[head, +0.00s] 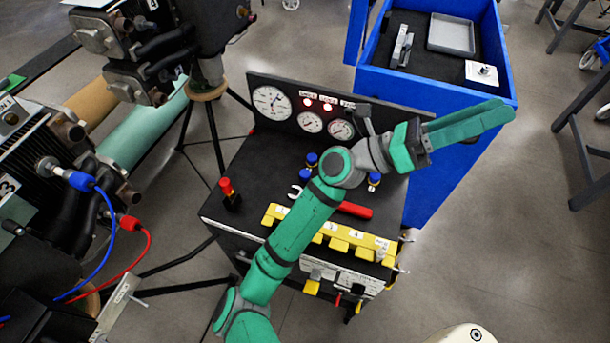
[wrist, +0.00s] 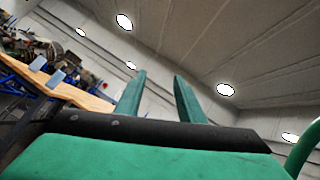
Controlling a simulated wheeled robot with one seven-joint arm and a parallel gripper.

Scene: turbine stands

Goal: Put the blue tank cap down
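My gripper (head: 504,113) is raised at the right, in front of the blue cabinet in the head view. In the wrist view its two fingers (wrist: 160,78) stand apart with nothing between them, pointing at the ceiling. Small blue caps stand on the black cart top (head: 250,180): one blue cap (head: 312,159) and another (head: 305,174) left of my arm, and a third blue cap (head: 374,178) right of it. I cannot tell which of them is the tank cap. My arm crosses over the cart and hides part of its top.
The cart has a gauge panel (head: 297,112), a red knob (head: 229,193), a red-handled tool (head: 354,210) and a yellow numbered rack (head: 338,243). A blue cabinet (head: 425,95) holds a grey tray (head: 451,34). Turbine machinery (head: 45,150) with blue and red hoses stands left.

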